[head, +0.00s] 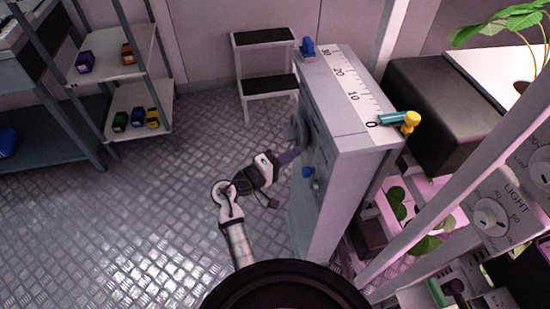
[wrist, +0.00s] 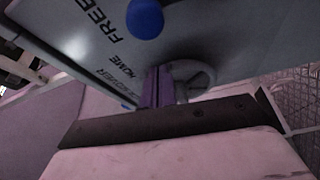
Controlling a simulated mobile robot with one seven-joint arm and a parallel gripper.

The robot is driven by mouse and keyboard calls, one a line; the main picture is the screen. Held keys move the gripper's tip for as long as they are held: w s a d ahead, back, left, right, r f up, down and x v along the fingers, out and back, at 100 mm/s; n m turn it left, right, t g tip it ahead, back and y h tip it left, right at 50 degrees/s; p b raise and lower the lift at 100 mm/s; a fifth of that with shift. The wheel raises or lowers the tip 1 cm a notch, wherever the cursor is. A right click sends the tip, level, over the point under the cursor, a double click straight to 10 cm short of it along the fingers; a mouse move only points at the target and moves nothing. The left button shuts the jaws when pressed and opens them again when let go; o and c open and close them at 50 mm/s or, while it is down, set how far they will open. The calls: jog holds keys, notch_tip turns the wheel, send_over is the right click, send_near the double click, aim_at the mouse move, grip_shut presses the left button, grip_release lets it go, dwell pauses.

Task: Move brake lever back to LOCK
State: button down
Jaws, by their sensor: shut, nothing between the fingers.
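The grey cabinet (head: 345,160) carries a blue ball knob (head: 307,172) on its left side face, which looks like the brake lever's end. In the wrist view the blue knob (wrist: 145,18) is at the top, close to the printed word FREE. No LOCK label is readable. My gripper (head: 291,156) is close to that side face, above and left of the knob in the head view. Its purple fingers (wrist: 158,88) are together and empty, apart from the knob. They overlap a grey round handwheel (wrist: 197,78) in the wrist view; contact cannot be told.
The cabinet top has a 0 to 30 scale (head: 355,90), a teal pointer (head: 393,118) with a yellow knob (head: 410,121), and a blue piece (head: 308,47). A step stool (head: 265,75) stands behind. A shelf rack (head: 125,75) is at left. The floor between is clear.

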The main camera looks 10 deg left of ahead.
jog(key=shift+s+d+f+p, duration=0.15)
jog(key=shift+s+d+p, duration=0.1)
jog(key=shift+s, duration=0.65)
jog(key=shift+s+d+f+p, duration=0.15)
jog(key=shift+s+d, duration=0.1)
jog(key=shift+s, duration=0.6)
jog(key=shift+a+f+b, duration=0.1)
jog(key=shift+f+b, duration=0.05)
jog(key=shift+b, duration=0.4)
